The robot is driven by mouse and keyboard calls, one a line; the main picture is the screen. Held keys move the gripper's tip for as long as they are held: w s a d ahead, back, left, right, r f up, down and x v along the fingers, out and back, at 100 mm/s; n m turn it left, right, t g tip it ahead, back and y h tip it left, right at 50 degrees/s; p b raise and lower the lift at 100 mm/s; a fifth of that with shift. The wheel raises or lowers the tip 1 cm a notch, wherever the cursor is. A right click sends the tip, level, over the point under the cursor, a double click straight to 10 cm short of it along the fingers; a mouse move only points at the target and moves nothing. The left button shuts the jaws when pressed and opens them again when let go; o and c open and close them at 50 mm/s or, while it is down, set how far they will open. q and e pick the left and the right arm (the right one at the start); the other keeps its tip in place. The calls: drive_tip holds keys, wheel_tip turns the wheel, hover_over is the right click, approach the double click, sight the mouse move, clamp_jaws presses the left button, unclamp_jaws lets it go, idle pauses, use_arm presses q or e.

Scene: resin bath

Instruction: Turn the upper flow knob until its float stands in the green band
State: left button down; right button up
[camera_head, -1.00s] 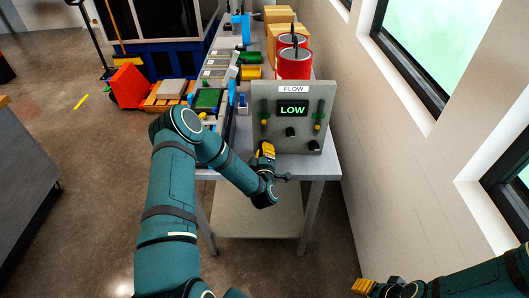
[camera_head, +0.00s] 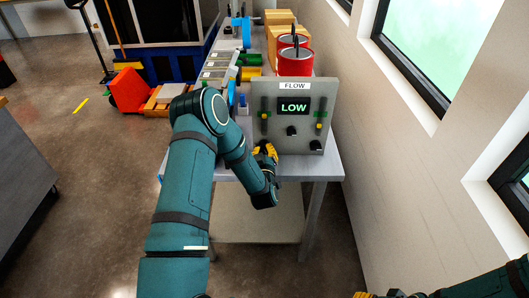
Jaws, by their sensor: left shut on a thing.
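The grey flow panel (camera_head: 318,93) stands on the table end, with a dark display (camera_head: 293,106) reading LOW in green. A dark gauge tube with a green band and a small yellow mark stands on each side, the left gauge (camera_head: 265,114) and the right gauge (camera_head: 320,115). The floats are too small to place exactly. A dark knob (camera_head: 291,131) sits below the display and another knob (camera_head: 316,146) sits lower right. My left gripper (camera_head: 265,150) is shut at the panel's lower left, on a knob it hides. My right gripper (camera_head: 362,294) barely shows at the bottom edge.
Red cans (camera_head: 294,62) and cardboard boxes (camera_head: 280,38) stand behind the panel. The white wall (camera_head: 375,150) with windows runs close along the right. The table's lower shelf (camera_head: 255,215) is empty.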

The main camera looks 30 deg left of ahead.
use_arm(q)
drive_tip(key=shift+r, duration=0.1)
idle(0.4)
drive_tip(key=c, duration=1)
unclamp_jaws()
drive_tip(key=v, duration=1.2)
drive_tip(key=shift+w, duration=0.1)
drive_tip(key=s+d+f+m+g+h, duration=0.35)
drive_tip(key=d+f+h, duration=0.25)
drive_tip(key=d, duration=0.2)
drive_tip(key=s+d+f+m+g+h, duration=0.3)
drive_tip(key=s+d+f+g+h, duration=0.15)
drive_tip(key=d, duration=0.45)
drive_tip(key=s+d+f+m+g+h, duration=0.1)
drive_tip(key=s+d+g, duration=0.3)
drive_tip(key=s, duration=0.4)
drive_tip(key=shift+m+g+h, duration=0.75)
drive_tip(key=shift+g, duration=0.15)
